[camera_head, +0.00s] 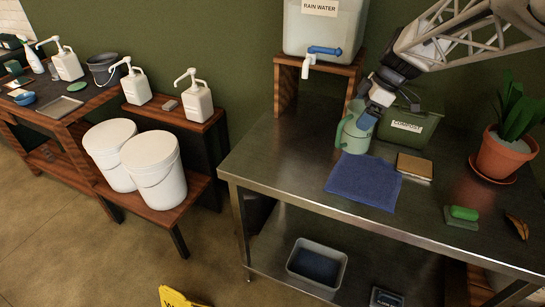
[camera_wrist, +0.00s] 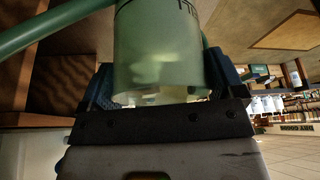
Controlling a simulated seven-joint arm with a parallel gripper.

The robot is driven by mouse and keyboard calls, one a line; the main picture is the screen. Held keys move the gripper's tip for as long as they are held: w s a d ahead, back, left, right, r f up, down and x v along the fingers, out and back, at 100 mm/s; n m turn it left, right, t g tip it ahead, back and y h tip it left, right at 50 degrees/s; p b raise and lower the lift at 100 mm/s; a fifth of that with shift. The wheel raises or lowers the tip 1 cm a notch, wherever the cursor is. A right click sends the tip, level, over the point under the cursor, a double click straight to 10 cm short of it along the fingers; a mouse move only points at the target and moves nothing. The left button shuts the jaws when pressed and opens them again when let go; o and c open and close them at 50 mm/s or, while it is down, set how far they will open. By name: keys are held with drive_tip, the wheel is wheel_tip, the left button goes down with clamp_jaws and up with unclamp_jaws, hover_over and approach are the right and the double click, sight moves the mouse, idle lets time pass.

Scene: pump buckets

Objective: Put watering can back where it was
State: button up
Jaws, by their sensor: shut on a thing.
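The watering can (camera_head: 350,138) is pale green and stands upright at the steel table's back half, just behind a blue cloth. My gripper (camera_head: 368,119) is shut on it from the right side. In the wrist view the green can body (camera_wrist: 160,45) sits between my two blue fingers (camera_wrist: 165,88), with a green spout or handle running off to the upper left. I cannot tell whether the can's base touches the table or hangs just above it.
The blue cloth (camera_head: 364,181) lies in front of the can. A compost bin (camera_head: 412,127) stands close on the right, with a small brown-topped box (camera_head: 414,167) before it. The rain water tank (camera_head: 322,30) is on a wooden stand behind. A potted plant (camera_head: 503,155) is further right.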

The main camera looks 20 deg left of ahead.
drive_tip(key=s+a+f+n+g, duration=0.1)
drive_tip(key=s+a+f+n, duration=0.1)
drive_tip(key=s+a, duration=0.5)
drive_tip(key=s+a+f+n+g+h, duration=0.1)
drive_tip(key=s+a+f+n, duration=0.2)
drive_tip(key=s+a, duration=0.4)
drive_tip(key=shift+s+a+n, duration=0.3)
drive_tip(key=shift+s+n, duration=0.1)
drive_tip(key=shift+s, duration=0.7)
drive_tip(key=shift+w, duration=0.15)
drive_tip(key=w+a+f, duration=0.1)
drive_tip(key=w+a, duration=0.8)
drive_tip(key=w, duration=0.3)
drive_tip(key=shift+w+a+f, duration=0.2)
drive_tip(key=shift+a+f, duration=0.05)
drive_tip(key=shift+a, duration=0.15)
drive_tip(key=shift+f, duration=0.1)
drive_tip(key=shift+f, duration=1.65)
drive_tip(key=shift+f, duration=0.15)
drive_tip(key=o, duration=1.3)
drive_tip(key=shift+c, duration=0.2)
